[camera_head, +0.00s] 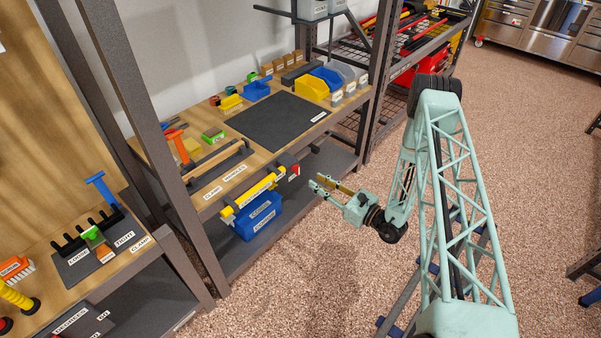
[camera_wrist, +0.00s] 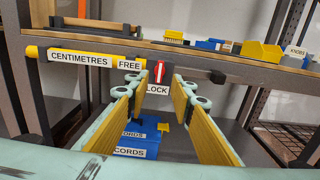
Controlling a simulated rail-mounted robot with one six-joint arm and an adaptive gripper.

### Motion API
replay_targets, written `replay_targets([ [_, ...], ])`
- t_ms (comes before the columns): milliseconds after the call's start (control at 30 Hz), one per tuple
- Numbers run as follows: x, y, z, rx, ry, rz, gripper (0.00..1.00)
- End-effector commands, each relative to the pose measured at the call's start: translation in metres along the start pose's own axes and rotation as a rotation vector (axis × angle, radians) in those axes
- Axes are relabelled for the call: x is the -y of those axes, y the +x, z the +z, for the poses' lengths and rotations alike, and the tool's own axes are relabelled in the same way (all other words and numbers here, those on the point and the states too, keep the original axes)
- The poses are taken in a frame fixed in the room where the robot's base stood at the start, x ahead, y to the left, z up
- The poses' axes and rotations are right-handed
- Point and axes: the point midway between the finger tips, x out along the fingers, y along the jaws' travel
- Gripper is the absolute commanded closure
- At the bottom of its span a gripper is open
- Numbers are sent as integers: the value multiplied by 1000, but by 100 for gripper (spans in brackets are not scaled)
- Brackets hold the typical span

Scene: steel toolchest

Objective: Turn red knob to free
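The red knob (camera_wrist: 160,71) sits on a dark block at the right part of a yellow bar under the shelf edge. A white pointer mark on it stands about upright in the wrist view. A FREE label (camera_wrist: 129,63) is to its left and a LOCK label (camera_wrist: 158,90) is below it. In the head view the knob (camera_head: 294,171) is small and its mark is unreadable. My gripper (camera_head: 319,184) is open and empty, apart from the knob. In the wrist view its yellow-padded fingers (camera_wrist: 160,90) stand either side of the knob's line, with the knob beyond them.
The yellow bar (camera_wrist: 38,53) carries a CENTIMETRES label. A blue bin (camera_head: 262,219) stands on the lower shelf below the knob. The wooden shelf (camera_head: 215,195) above holds a dark mat (camera_head: 275,120) and several bins. The aisle floor around my arm is clear.

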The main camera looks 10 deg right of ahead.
Motion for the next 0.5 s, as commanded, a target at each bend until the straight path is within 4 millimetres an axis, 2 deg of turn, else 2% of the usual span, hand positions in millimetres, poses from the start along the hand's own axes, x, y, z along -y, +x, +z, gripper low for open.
replay_targets([
  [500, -1, 54, -1, 0, 0, 2, 78],
])
